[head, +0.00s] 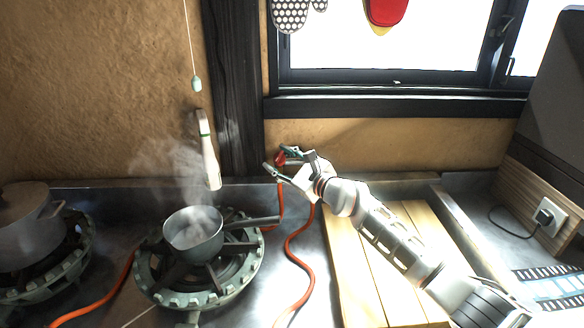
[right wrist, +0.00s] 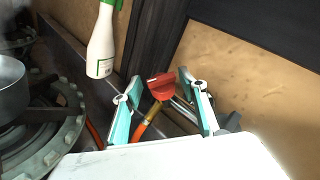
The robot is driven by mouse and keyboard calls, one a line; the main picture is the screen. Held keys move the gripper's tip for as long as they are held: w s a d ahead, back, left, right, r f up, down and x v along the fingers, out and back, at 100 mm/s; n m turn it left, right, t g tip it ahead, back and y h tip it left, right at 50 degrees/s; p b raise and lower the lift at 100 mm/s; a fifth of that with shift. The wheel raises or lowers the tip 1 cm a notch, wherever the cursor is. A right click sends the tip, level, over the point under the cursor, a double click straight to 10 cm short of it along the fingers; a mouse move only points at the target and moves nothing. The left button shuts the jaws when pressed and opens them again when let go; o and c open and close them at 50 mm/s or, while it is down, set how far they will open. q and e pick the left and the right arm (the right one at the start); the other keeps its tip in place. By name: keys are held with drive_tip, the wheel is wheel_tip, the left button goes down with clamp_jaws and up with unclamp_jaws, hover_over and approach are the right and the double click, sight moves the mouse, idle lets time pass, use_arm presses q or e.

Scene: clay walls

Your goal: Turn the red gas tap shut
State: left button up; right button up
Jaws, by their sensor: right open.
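The red gas tap (right wrist: 160,87) shows in the right wrist view, with its red handle above a brass fitting and an orange hose. In the head view the tap (head: 281,156) is at the back of the counter by the wall, partly covered by my gripper. My right gripper (head: 276,158) is open at the tap. In the right wrist view its two teal fingers (right wrist: 158,77) stand left and right of the red handle, with a gap on each side. I cannot tell whether the fingertips reach fully past the handle. My left gripper is not in view.
A steaming saucepan (head: 193,234) stands on a gas burner (head: 152,270), its handle pointing right. A lidded pot (head: 25,235) is at far left. A white bottle (head: 209,160) is left of the tap. Orange hose (head: 292,250) runs beside a wooden board (head: 343,262).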

drive_tip(key=v, duration=1.1)
drive_tip(key=shift+s, duration=0.2)
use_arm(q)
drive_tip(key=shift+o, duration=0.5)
use_arm(e)
drive_tip(key=shift+d+f, duration=0.1)
